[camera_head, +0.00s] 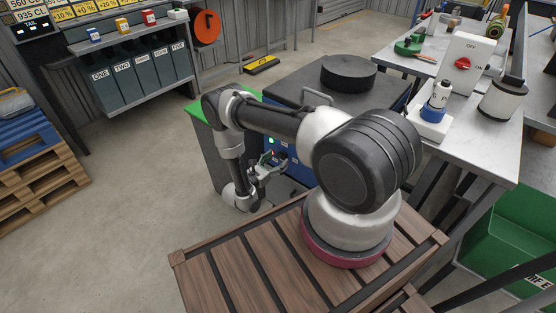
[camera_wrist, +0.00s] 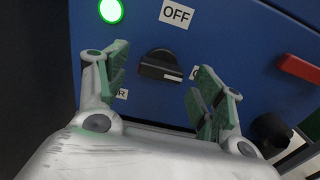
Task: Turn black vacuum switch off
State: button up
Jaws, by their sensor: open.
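The black switch (camera_wrist: 160,65) is a rotary knob on a blue panel (camera_wrist: 235,50) in the wrist view. Its white mark sits at its right end, toward a label partly hidden by my right finger. A white OFF label (camera_wrist: 177,13) is above the knob, and another partly hidden label ending in R is at its lower left. A green lamp (camera_wrist: 110,11) glows at upper left. My gripper (camera_wrist: 158,78) is open, with one finger on each side of the knob and apart from it. In the head view my gripper (camera_head: 268,167) is at the blue cabinet front.
A red lever (camera_wrist: 299,66) and a black knob (camera_wrist: 271,132) are to the right on the panel. In the head view a white box with a red switch (camera_head: 463,64) stands on the right bench.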

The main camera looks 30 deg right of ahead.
jog(key=shift+x, duration=0.85)
jog(key=c, duration=1)
